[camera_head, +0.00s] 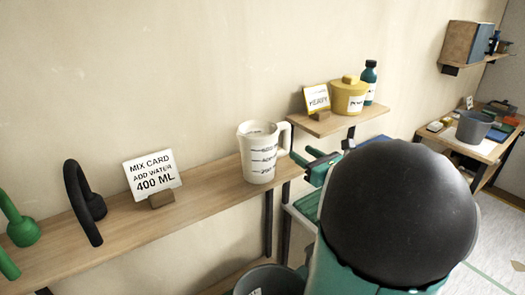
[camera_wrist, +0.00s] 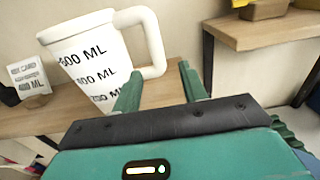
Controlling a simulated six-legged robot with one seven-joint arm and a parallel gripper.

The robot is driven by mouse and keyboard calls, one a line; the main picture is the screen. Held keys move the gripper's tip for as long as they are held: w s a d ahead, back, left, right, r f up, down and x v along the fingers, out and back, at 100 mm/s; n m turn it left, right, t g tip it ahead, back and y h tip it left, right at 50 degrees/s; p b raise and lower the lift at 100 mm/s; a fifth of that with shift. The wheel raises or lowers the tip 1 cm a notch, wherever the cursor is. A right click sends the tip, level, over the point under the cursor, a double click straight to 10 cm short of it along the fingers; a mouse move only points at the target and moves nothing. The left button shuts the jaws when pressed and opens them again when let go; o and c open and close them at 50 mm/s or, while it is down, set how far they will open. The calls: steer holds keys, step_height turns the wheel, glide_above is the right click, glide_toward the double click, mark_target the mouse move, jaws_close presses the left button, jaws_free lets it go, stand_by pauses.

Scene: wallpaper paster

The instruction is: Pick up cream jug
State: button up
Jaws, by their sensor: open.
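The cream jug (camera_head: 257,165) stands upright near the right end of the wall shelf, its handle facing right. It has black ML markings and also shows large in the wrist view (camera_wrist: 85,58). My gripper (camera_head: 302,155) is just right of the jug, with its green fingertips close to the handle. In the wrist view my gripper (camera_wrist: 160,76) is open, and the lower part of the handle (camera_wrist: 157,40) appears between the fingertips. I cannot tell whether the fingers touch it. The jug is not held.
A mix card (camera_head: 151,172) and a black curved tool (camera_head: 84,203) stand left on the same wooden shelf (camera_head: 205,190). A higher shelf (camera_head: 335,122) with a yellow pot (camera_head: 348,98) and a teal bottle (camera_head: 369,82) is to the right. A grey bucket (camera_head: 270,281) is below.

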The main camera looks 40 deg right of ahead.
mark_target(289, 146)
steer(key=w, duration=0.8)
steer(key=shift+d+f, duration=0.2)
steer(key=shift+d, duration=0.1)
jaws_close()
